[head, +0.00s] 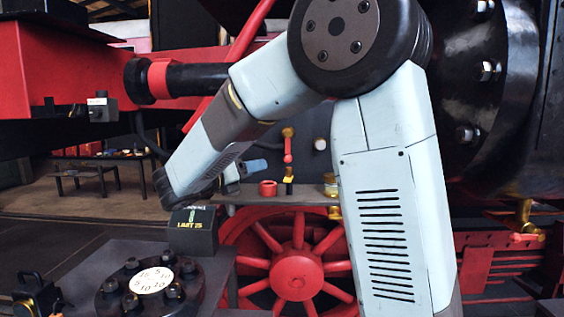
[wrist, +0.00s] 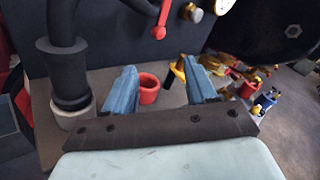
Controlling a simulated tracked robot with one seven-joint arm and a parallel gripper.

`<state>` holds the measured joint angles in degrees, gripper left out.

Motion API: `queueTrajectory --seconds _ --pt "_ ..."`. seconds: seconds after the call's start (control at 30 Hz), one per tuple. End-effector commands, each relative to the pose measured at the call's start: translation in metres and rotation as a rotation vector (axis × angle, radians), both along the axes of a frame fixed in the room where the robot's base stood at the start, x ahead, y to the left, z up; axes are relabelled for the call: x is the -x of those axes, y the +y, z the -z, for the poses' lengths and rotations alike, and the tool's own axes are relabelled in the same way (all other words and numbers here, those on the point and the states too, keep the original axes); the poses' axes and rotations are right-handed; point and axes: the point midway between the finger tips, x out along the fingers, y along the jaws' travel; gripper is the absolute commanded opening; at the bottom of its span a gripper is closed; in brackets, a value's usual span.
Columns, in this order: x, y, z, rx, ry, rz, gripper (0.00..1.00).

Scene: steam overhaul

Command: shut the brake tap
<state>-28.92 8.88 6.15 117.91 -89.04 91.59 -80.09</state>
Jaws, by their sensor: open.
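A red lever (head: 288,150), which looks like the brake tap's handle, hangs below a brass fitting (head: 288,132) on the dark panel. In the wrist view the red lever (wrist: 162,18) is at the top, slanting slightly, with its rounded end low. A brass knob (wrist: 190,12) is to its right. My gripper (head: 258,167) is left of and a little below the lever in the head view. In the wrist view my gripper (wrist: 161,66) has its blue fingers apart and empty. The lever lies beyond the fingertips, apart from them.
A red cup (head: 267,188) stands on the grey shelf (head: 305,199), also showing between my fingers in the wrist view (wrist: 148,90). A yellow-and-black item (wrist: 177,72) is beside it. A thick black pipe (wrist: 68,75) stands on the left; brass and red fittings (wrist: 245,88) lie right.

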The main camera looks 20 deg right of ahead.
Motion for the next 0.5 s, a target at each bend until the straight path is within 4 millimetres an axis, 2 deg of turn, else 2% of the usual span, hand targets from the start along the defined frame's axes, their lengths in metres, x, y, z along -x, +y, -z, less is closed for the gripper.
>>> queueTrajectory --seconds 0.17,0.5 --pt "-0.008 -0.003 -0.001 0.023 0.005 -0.007 0.56" --pt "-0.038 -0.049 -0.001 0.02 0.004 -0.007 0.56"
